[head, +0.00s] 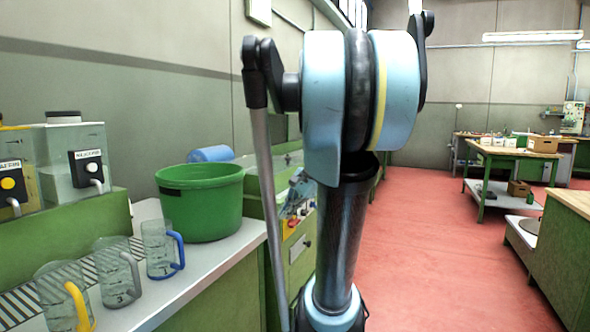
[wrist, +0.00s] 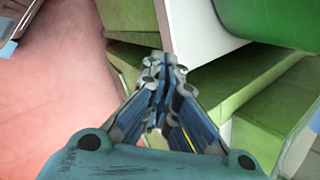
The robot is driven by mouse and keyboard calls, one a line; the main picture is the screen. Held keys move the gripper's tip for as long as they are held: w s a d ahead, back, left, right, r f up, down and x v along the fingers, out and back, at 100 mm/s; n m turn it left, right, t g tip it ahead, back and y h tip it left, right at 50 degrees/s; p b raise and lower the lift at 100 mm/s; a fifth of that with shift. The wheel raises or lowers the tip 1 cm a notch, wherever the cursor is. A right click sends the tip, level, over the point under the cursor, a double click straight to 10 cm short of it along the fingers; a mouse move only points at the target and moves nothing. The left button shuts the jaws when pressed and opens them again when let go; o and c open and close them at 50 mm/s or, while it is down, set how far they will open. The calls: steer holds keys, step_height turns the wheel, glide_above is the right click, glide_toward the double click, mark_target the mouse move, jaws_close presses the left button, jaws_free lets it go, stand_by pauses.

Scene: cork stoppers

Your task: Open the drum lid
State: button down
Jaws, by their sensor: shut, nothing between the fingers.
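My gripper (wrist: 163,66) shows in the wrist view with its fingers together and nothing between them. It points past the corner of a white worktop and green cabinet fronts, and I cannot tell whether it touches them. No drum lid is clearly visible. A blue rounded cylinder (head: 211,153) lies partly hidden behind a green tub; I cannot tell if it is the drum.
The open green tub (head: 200,201) stands on the left counter (head: 190,282). Three clear jugs stand nearer: yellow-handled (head: 62,298), grey-handled (head: 116,272), blue-handled (head: 160,249). Dispensers (head: 76,160) stand behind them. Red floor (head: 430,240) is clear on the right, before a wooden workbench (head: 512,153).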

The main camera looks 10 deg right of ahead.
steer(key=w+d+r+m+t+y, duration=0.1)
steer(key=w+d+r+m, duration=0.25)
steer(key=w, duration=0.25)
steer(key=w+d+r+m+t+y, duration=0.1)
steer(key=w+d+r+m, duration=0.1)
steer(key=w+r+m, duration=0.3)
steer(key=m+t+y, duration=0.2)
steer(key=m+y, duration=0.1)
steer(key=m, duration=0.2)
glide_toward(289, 167)
steer(key=shift+n, duration=0.25)
steer(key=x, duration=0.7)
steer(key=shift+w+d+f, duration=0.1)
steer(key=shift+f, duration=0.1)
steer(key=shift+d, duration=0.15)
steer(key=shift+r, duration=0.1)
steer(key=shift+r, duration=0.5)
